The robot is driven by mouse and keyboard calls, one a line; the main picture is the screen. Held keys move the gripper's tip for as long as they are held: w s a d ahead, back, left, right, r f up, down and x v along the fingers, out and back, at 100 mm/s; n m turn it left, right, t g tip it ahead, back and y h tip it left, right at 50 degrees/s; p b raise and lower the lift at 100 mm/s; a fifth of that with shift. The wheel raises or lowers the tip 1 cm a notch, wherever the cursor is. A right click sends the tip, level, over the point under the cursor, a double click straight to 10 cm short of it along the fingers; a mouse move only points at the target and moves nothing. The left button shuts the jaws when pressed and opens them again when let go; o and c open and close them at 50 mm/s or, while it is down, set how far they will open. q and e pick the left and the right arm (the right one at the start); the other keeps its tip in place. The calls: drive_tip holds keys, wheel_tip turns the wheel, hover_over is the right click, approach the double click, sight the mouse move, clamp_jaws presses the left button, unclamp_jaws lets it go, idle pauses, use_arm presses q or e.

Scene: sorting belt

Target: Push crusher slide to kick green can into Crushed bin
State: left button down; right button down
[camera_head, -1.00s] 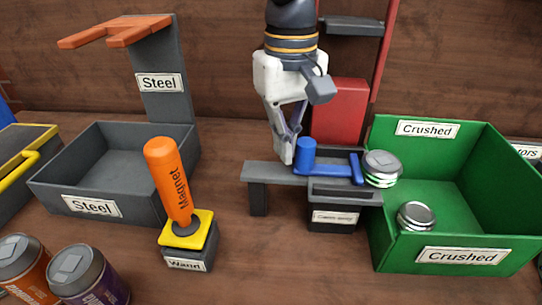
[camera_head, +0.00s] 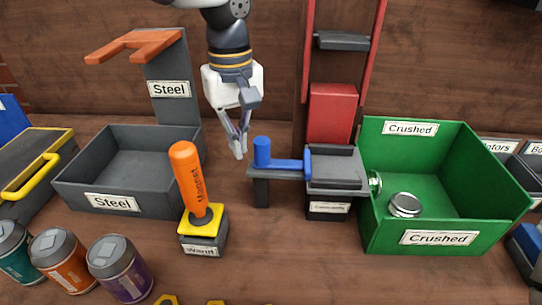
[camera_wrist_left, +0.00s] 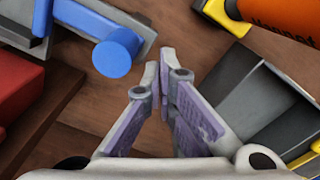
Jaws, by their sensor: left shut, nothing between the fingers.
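The crusher slide is blue, with an upright round handle (camera_head: 262,151) and a bar reaching right to the crusher platform (camera_head: 335,178). Its handle also shows in the left wrist view (camera_wrist_left: 117,52). A flattened can with a greenish side (camera_head: 374,183) is tipped on edge at the platform's right end, just inside the left wall of the green Crushed bin (camera_head: 437,238); part of it is hidden. Another flattened can (camera_head: 405,205) lies in the bin. My left gripper (camera_head: 240,155) is shut and empty, just left of the handle, apart from it. My right gripper is out of view.
The orange Magnet wand (camera_head: 187,175) stands in its holder at front left of the crusher. The grey Steel bin (camera_head: 80,196) is behind it. Several upright cans, one purple (camera_head: 121,267), stand at front left. The red crusher block (camera_head: 331,115) stands behind the platform.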

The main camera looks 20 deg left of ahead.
use_arm(q)
wheel_tip(320, 180, up, 8)
drive_tip(key=shift+a, duration=0.2)
idle(0.4)
drive_tip(key=shift+f, duration=0.1)
